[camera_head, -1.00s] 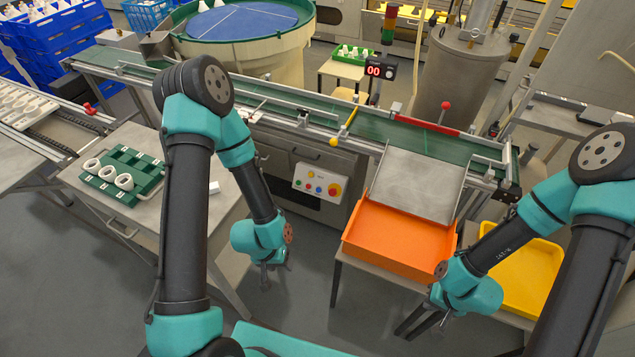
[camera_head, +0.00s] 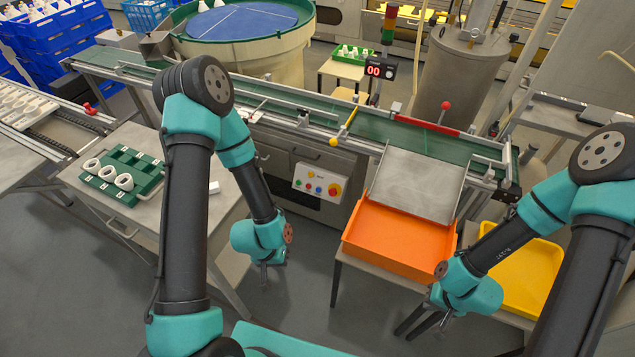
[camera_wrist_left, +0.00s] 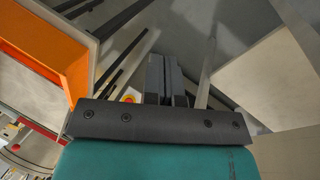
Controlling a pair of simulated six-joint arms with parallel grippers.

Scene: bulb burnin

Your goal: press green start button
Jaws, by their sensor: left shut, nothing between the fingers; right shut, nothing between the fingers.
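The control panel (camera_head: 304,190) is a pale box on the front of the conveyor cabinet in the head view. It carries several small coloured buttons and a larger red one on a yellow base (camera_head: 335,190); the green button is too small to make out surely. My left gripper (camera_head: 266,284) hangs below and left of the panel, apart from it, fingers shut and empty. In the left wrist view its dark fingers (camera_wrist_left: 166,82) lie together.
An orange tray (camera_head: 400,240) sits right of the panel below a metal chute (camera_head: 418,185). A yellow tray (camera_head: 525,280) is at far right. A table (camera_head: 205,215) with a green rack (camera_head: 125,172) stands left. Open floor lies in front of the cabinet.

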